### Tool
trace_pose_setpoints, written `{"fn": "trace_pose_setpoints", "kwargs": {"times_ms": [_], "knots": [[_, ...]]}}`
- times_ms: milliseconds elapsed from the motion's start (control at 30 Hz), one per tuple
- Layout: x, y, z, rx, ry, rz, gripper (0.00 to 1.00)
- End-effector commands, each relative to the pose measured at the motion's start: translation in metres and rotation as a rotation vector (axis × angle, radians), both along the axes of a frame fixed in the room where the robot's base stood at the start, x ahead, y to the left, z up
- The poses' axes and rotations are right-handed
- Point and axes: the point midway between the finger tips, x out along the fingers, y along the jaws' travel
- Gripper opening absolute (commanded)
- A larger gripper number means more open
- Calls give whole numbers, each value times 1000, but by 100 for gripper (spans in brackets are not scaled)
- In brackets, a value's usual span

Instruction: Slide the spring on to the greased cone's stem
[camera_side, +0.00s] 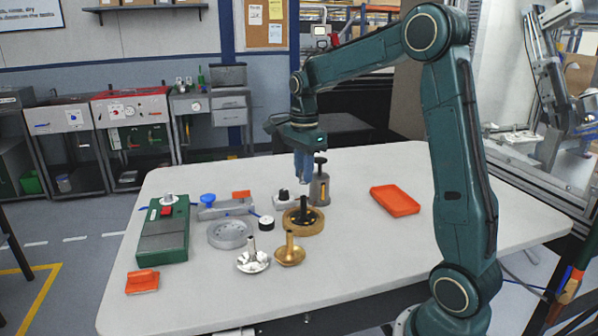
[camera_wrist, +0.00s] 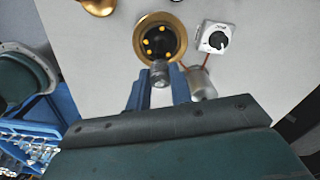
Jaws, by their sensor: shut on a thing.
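My gripper (camera_side: 304,182) points down above the brass housing (camera_side: 309,231). In the wrist view its blue fingers (camera_wrist: 163,86) are shut on a small grey spring (camera_wrist: 159,74). In the side view the spring is too small to make out. A dark cone with several yellow grease spots (camera_wrist: 160,40) sits inside the brass housing, which also shows in the wrist view (camera_wrist: 181,29). The cone's dark stem (camera_side: 303,206) stands upright under the fingertips in the side view. The spring appears above the stem, apart from it; exact alignment cannot be told.
A grey canister (camera_side: 319,188) stands close behind the gripper; a white knob box (camera_side: 284,197) is nearby.

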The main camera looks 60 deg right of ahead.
Motion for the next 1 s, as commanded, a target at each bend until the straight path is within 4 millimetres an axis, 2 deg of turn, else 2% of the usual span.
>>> {"fn": "trace_pose_setpoints", "kwargs": {"times_ms": [400, 1000], "knots": [[0, 0, -23, 0, 0, 0, 0], [0, 0, -25, 0, -1, 0, 0]]}}
